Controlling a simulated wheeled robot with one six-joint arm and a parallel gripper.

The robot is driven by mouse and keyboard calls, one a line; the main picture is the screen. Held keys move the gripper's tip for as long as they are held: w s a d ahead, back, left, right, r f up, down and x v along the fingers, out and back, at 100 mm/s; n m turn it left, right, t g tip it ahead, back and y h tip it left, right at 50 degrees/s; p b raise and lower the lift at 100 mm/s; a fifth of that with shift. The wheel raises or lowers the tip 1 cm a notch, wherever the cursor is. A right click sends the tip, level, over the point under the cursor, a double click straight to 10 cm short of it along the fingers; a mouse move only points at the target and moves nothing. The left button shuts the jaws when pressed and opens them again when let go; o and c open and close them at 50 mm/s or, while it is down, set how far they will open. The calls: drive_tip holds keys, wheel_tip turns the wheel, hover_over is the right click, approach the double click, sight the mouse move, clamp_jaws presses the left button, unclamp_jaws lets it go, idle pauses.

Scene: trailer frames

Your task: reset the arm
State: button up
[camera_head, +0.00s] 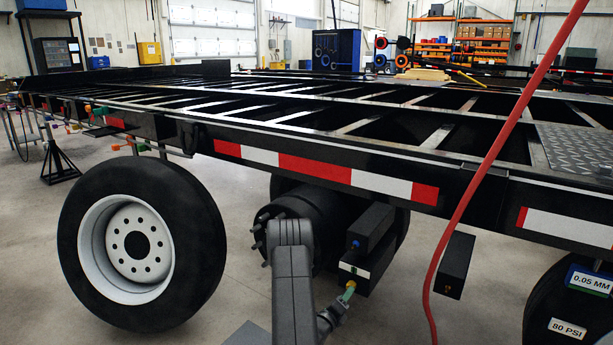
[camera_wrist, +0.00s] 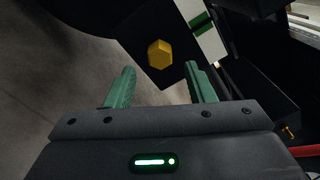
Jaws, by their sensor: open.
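My gripper (camera_wrist: 159,68) is open, with its two green fingers spread apart and nothing held between them. Just beyond the fingertips in the wrist view is a yellow hexagonal knob (camera_wrist: 160,53) on the face of a dark box. In the head view my grey arm rises at the bottom middle. My gripper (camera_head: 346,294) is small there, close below the black box (camera_head: 367,257) with a white and green stripe under the trailer frame (camera_head: 330,172). I cannot tell whether the fingers touch the box or knob.
A loose wheel (camera_head: 140,245) stands at left. A red hose (camera_head: 484,165) hangs across the right side. Another black box (camera_head: 455,264) hangs under the rail, with a tire (camera_head: 555,315) at the right edge. Bare concrete floor (camera_head: 235,285) shows left of my arm.

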drive_tip(key=x, duration=0.3)
drive_tip(key=shift+w+d+b, duration=0.1)
drive_tip(key=shift+w+b, duration=0.15)
drive_tip(key=shift+b, duration=0.05)
drive_tip(key=shift+s, duration=0.1)
drive_tip(key=p+v, duration=0.4)
drive_tip(key=v, duration=0.9)
drive_tip(key=w+d+n, duration=0.3)
drive_tip(key=w+n, duration=0.2)
drive_tip(key=n, duration=0.6)
drive_tip(key=w+d+n+b, duration=0.1)
drive_tip(key=w+d+n, duration=0.3)
drive_tip(key=n, duration=0.6)
drive_tip(key=shift+w+r+n, duration=0.3)
drive_tip(key=shift+w+n, duration=0.1)
drive_tip(key=shift+w, duration=0.65)
